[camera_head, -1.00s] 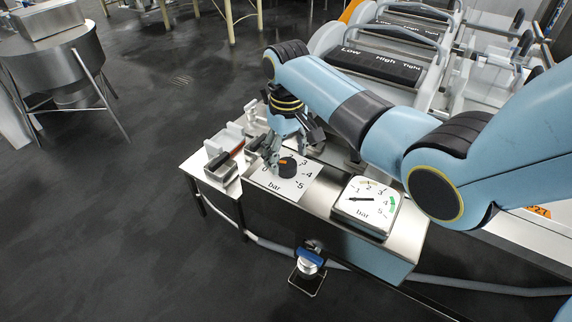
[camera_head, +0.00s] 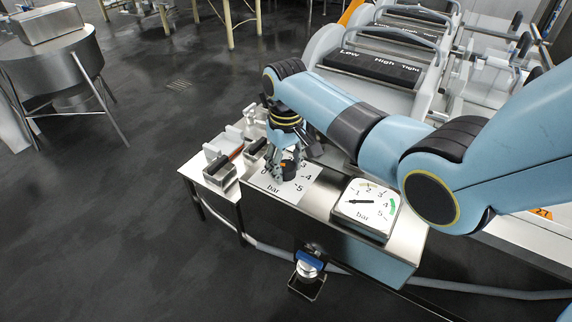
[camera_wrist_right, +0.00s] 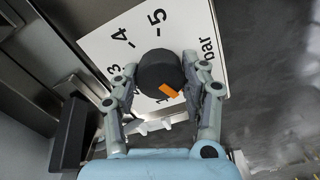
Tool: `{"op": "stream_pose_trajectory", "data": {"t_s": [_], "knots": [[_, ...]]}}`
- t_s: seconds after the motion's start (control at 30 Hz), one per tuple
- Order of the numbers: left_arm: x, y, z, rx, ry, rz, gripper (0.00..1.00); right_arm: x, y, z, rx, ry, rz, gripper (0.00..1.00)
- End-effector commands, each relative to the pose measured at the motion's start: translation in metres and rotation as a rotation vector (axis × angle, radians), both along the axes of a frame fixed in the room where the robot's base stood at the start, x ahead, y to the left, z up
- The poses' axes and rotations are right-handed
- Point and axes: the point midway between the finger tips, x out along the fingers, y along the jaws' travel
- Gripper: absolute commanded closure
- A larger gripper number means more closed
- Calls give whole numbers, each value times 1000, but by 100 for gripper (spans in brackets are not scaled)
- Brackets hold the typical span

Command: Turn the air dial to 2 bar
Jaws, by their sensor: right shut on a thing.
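The air dial is a black round knob (camera_wrist_right: 157,68) with an orange mark, on a white plate (camera_head: 286,191) marked "bar" with numbers up to 5. My left gripper is not in view.
The grey press machinery (camera_head: 378,65) is behind. A small holder with a blue-and-silver item (camera_head: 309,266) hangs at the bench front.

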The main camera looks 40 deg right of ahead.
Motion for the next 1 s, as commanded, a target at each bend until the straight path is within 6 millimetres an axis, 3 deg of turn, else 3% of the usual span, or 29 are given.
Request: {"op": "stream_pose_trajectory", "data": {"t_s": [0.47,1.0], "knots": [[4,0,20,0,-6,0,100,0,0,4,1,2,-139,88],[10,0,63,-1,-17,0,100,0,1,3,1,2,-631,88]]}}
